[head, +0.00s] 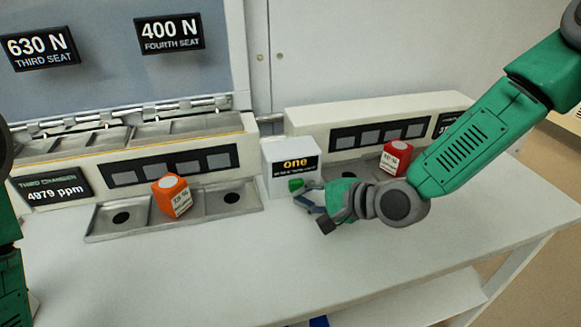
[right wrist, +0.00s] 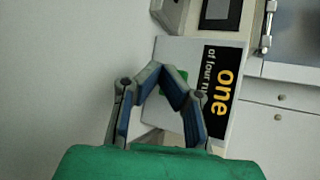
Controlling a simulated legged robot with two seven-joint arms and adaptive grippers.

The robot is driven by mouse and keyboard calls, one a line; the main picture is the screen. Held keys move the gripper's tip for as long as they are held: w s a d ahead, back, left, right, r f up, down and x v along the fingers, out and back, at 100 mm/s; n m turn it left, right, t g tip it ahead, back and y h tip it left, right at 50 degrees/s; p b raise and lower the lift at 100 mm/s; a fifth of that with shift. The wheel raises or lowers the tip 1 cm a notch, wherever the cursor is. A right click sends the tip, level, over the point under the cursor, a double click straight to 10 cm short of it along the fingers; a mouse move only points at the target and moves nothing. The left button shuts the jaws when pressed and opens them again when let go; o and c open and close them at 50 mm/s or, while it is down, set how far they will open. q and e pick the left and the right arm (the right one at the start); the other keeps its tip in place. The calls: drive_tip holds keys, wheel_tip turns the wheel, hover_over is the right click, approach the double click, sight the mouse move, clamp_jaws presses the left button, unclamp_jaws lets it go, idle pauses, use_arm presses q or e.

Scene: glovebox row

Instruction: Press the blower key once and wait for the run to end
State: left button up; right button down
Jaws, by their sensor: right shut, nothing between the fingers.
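The white box (head: 279,180) reading "one" stands on the bench between the two chambers. A green key (head: 296,185) sticks out low on its front. My right gripper (head: 309,192) is at the front of this box, with its fingertips close beside the green key. In the right wrist view the fingers of my right gripper (right wrist: 161,70) are shut and empty, and they partly cover the green key (right wrist: 178,78). I cannot tell whether they touch it. The box (right wrist: 188,62) label there reads "one of four", the rest cut off. My left gripper is outside the view.
An orange block (head: 171,196) stands in the left metal tray (head: 235,202). A red block (head: 396,158) stands by the right chamber. The third chamber display (head: 54,187) reads 4979 ppm. Seat signs (head: 40,48) hang above. The bench front (head: 200,275) is clear.

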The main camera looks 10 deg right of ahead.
drive_tip(key=shift+w, duration=0.15)
drive_tip(key=shift+w+r, duration=0.1)
drive_tip(key=shift+w, duration=0.4)
idle(0.7)
drive_tip(key=shift+s, duration=0.7)
drive_tip(key=shift+s+p, duration=0.7)
drive_tip(key=shift+s, duration=2.3)
